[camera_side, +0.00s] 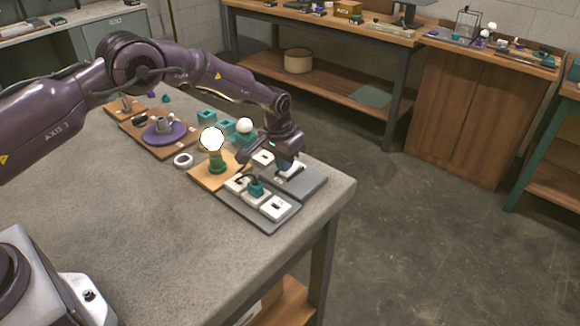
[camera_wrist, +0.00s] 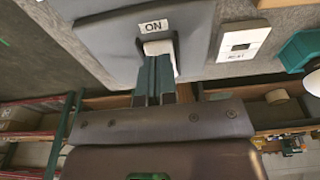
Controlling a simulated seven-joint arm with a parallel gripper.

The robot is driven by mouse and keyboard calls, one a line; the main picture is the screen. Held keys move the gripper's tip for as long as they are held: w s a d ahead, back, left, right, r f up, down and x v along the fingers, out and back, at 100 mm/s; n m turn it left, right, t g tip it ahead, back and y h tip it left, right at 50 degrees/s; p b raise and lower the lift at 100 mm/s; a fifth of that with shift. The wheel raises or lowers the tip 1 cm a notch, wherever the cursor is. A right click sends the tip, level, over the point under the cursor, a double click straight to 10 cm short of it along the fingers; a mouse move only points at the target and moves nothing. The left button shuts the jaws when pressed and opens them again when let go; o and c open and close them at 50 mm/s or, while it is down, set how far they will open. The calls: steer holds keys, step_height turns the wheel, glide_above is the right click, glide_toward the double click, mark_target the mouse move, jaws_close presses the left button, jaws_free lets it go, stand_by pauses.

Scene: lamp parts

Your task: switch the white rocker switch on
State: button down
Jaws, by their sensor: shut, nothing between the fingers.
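The white rocker switch (camera_wrist: 159,47) sits in a dark slot on a grey plate (camera_wrist: 100,35), just below a white label reading ON. My gripper (camera_wrist: 155,60) is shut and empty, its teal-dark fingertips right at the rocker and covering part of it. I cannot tell whether they press on it. In the side view my gripper (camera_side: 288,166) is low over the grey plate (camera_side: 310,184) at the table's right end, hiding most of the switch. A lamp with a bright white bulb (camera_side: 212,139) stands on a green base on a wooden board (camera_side: 200,178) to the left.
A dark grey board (camera_side: 245,214) in front holds white socket-like blocks and a teal plug (camera_side: 256,189). Teal blocks (camera_side: 207,116), another white bulb (camera_side: 245,125), a white ring (camera_side: 183,160) and a purple disc (camera_side: 164,134) lie further left.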

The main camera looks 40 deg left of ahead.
steer(key=shift+r, duration=3.05)
steer(key=shift+s+f, duration=0.2)
steer(key=shift+s, duration=0.05)
steer(key=s+a+r+t, duration=0.1)
steer(key=s+r, duration=0.7)
steer(key=s, duration=0.4)
steer(key=s+a+r+t, duration=0.1)
steer(key=s+r, duration=0.7)
steer(key=s, duration=0.4)
steer(key=s+a+r+t, duration=0.1)
steer(key=s+r, duration=0.8)
steer(key=s, duration=0.4)
steer(key=shift+t, duration=0.4)
steer(key=shift+s, duration=0.1)
